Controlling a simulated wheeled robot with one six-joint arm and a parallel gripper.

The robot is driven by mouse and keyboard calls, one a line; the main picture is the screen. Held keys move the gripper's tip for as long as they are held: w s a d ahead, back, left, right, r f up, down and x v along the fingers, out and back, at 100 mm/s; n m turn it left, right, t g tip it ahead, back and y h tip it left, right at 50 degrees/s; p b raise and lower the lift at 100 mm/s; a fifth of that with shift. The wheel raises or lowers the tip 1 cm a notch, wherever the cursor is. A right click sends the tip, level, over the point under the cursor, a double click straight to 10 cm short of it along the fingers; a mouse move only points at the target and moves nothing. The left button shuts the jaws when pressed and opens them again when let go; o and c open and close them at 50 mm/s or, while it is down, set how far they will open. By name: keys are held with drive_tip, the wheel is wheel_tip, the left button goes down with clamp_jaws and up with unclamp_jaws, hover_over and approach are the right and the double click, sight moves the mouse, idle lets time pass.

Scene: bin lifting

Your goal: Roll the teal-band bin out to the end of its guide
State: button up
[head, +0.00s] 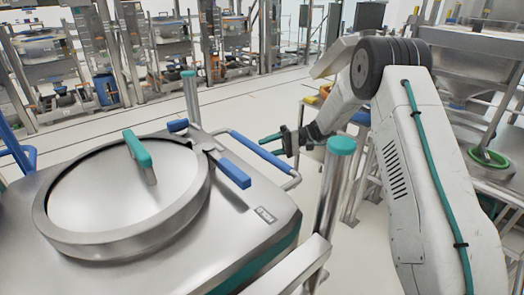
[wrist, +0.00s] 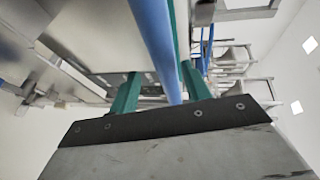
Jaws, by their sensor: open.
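The teal-band bin (head: 115,260) is a steel box in the left foreground of the head view, with a teal band (head: 262,262) low on its side. Its round lid (head: 110,195) is on and carries a teal handle (head: 138,149). A blue push bar (head: 246,150) runs along its far right side. My gripper (head: 268,146) is open at this bar. In the wrist view the blue bar (wrist: 156,40) passes between the two teal fingers of my gripper (wrist: 160,90), with space beside it. Whether a finger touches the bar is unclear.
Steel posts with teal caps stand at the bin's far corner (head: 191,98) and near right corner (head: 332,195). A steel rail (head: 302,262) runs by the near post. A hopper frame (head: 475,75) stands at right. Open floor (head: 290,95) lies beyond the bin.

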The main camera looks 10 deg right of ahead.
drive_tip(key=shift+w+d+r, duration=0.1)
drive_tip(key=shift+d+r, duration=0.1)
drive_tip(key=shift+d, duration=1.15)
drive_tip(key=shift+w+d+r, duration=0.1)
drive_tip(key=shift+d+r, duration=0.1)
drive_tip(key=shift+d, duration=1.1)
